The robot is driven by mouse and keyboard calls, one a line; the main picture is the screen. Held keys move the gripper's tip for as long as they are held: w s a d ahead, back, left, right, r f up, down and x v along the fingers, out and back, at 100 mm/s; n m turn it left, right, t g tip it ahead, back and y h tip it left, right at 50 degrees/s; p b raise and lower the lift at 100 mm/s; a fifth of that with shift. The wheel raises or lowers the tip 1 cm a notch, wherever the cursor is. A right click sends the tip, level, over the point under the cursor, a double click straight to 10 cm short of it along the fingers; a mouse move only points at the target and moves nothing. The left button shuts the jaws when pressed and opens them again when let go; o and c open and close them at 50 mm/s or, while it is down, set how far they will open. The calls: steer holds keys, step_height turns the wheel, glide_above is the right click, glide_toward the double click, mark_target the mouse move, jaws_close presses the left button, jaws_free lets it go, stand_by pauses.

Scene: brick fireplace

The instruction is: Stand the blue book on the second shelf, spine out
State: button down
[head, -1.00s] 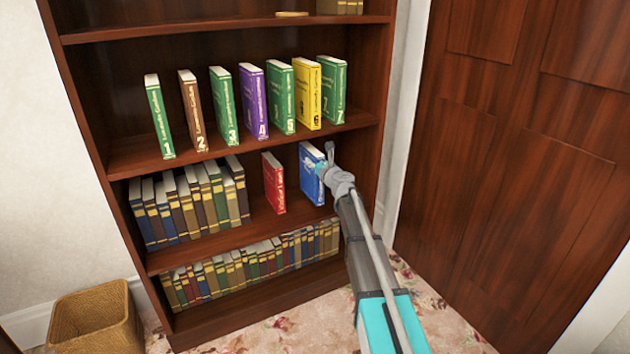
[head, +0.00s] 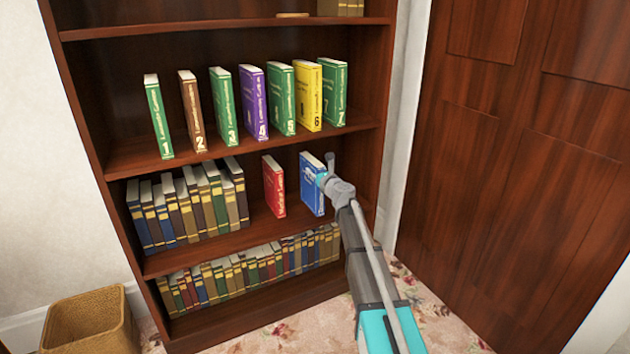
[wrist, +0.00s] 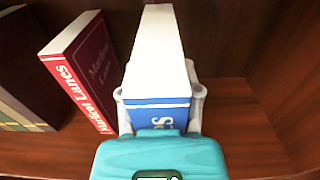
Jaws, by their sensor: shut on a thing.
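The blue book (head: 311,184) is upright on or just above the shelf that holds the red book, the second from the bottom. My gripper (head: 326,177) is shut on it from the front. In the wrist view the fingers of my gripper (wrist: 160,95) lie on both sides of the blue book (wrist: 158,113), whose lettered spine faces out toward me. Its white top edge runs back into the shelf. I cannot tell whether its bottom touches the second shelf (head: 237,238); the gripper body hides the lower spine in the wrist view.
A red book (head: 273,187) stands to the left with a gap between. Dark old volumes (head: 188,206) fill the shelf's left part. Numbered books (head: 253,102) stand on the shelf above. The shelf's right side wall (head: 371,160) is close by. A wicker basket (head: 90,322) is on the floor.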

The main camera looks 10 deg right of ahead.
steer(key=shift+f+b, duration=0.75)
steer(key=shift+f, duration=0.35)
steer(key=shift+c, duration=1.4)
jaws_free()
steer(key=v, duration=1.2)
